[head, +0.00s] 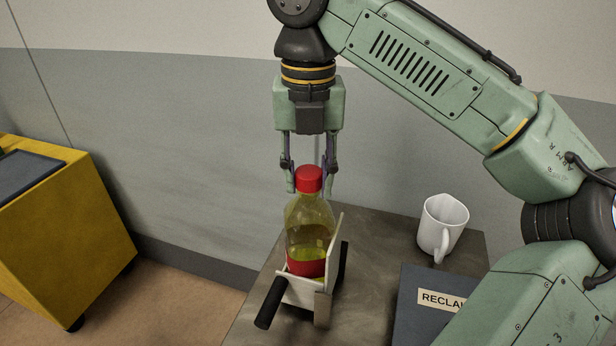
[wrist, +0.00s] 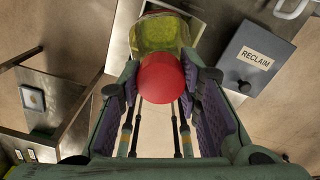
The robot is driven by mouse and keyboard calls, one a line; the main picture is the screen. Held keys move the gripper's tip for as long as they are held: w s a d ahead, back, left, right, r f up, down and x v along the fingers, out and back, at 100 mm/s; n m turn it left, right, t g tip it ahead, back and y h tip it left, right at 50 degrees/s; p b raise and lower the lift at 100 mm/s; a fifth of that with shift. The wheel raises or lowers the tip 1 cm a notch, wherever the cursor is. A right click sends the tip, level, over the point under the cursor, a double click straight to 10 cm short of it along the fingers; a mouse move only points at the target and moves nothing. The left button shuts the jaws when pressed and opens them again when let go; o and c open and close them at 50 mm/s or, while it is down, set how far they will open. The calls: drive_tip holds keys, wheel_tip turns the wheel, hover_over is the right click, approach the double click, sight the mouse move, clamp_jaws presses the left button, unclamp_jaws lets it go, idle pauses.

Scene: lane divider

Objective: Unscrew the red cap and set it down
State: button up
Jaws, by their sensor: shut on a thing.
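The red cap (head: 308,179) sits on top of a clear bottle (head: 308,222) holding yellow-green liquid, with a red band low on its side. The bottle stands upright in a pale holder (head: 303,293) with dark grips. My gripper (head: 309,186) points down from above, its fingers on either side of the cap and shut on it. In the wrist view, the cap (wrist: 161,78) lies between the two purple finger pads, with the bottle (wrist: 161,34) beyond it. The thread under the cap cannot be made out.
The grey table (head: 373,230) also bears a white mug (head: 442,228) at the right and a dark box labelled RECLAIM (head: 412,305) at the front right. A yellow cabinet (head: 62,235) stands apart at the left. Bare tabletop shows between the holder and the mug.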

drive_tip(key=shift+n, duration=0.8)
drive_tip(key=shift+n, duration=0.9)
drive_tip(key=shift+n, duration=0.9)
drive_tip(key=shift+n, duration=0.8)
